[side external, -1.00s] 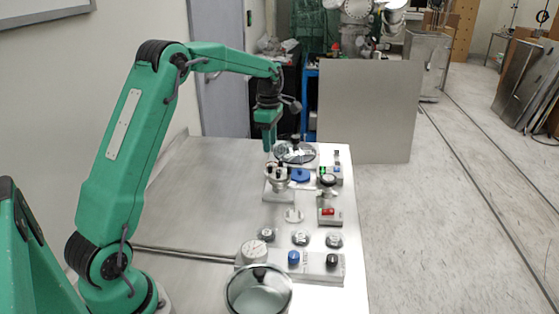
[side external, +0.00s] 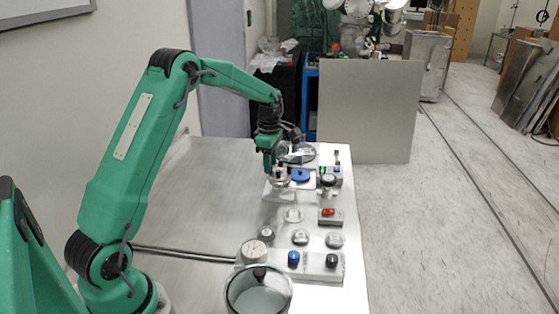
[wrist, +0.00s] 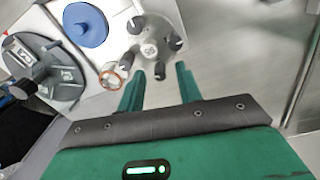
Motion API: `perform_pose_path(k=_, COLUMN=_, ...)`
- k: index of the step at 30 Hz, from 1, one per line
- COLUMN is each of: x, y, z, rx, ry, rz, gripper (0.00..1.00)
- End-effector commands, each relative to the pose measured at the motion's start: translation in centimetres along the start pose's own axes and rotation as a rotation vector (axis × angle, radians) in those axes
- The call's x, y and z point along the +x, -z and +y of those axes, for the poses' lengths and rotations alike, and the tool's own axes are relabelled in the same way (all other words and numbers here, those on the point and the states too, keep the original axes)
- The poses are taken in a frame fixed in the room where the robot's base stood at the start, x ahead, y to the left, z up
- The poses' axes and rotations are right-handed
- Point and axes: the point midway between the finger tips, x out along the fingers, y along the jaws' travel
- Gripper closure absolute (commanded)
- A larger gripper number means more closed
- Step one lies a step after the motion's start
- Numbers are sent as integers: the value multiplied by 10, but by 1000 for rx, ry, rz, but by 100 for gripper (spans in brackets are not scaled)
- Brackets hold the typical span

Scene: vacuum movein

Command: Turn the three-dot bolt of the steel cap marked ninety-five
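The steel cap (wrist: 150,47) shows in the wrist view just beyond my fingertips, with a small number label that looks like 95. Several dark-topped bolts stand around its rim; their dots are too small to tell apart. One bolt (wrist: 159,70) lies between the lines of my two fingers, near the tips. My gripper (wrist: 159,70) is open, with a clear gap between its green fingers and nothing held. In the side view, my gripper (side external: 269,172) is down at the cap (side external: 281,181) and partly hides it; contact cannot be told.
A blue disc (wrist: 85,25) and a dark-rimmed round lid (wrist: 45,68) lie beside the cap, with a copper-coloured ring (wrist: 110,75) close by. A red-button box (side external: 329,215), gauge (side external: 253,252) and glass pot (side external: 258,290) stand nearer the side camera. The table's left part is clear.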

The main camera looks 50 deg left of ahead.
Motion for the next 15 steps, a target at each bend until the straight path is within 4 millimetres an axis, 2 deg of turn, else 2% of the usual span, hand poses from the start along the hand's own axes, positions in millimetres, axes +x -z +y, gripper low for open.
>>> perform_pose_path(k=10, x=3, y=0, z=0, rx=0, ry=0, rz=0, gripper=65)
perform_pose_path(k=15, x=3, y=0, z=0, rx=0, ry=0, rz=0, gripper=98)
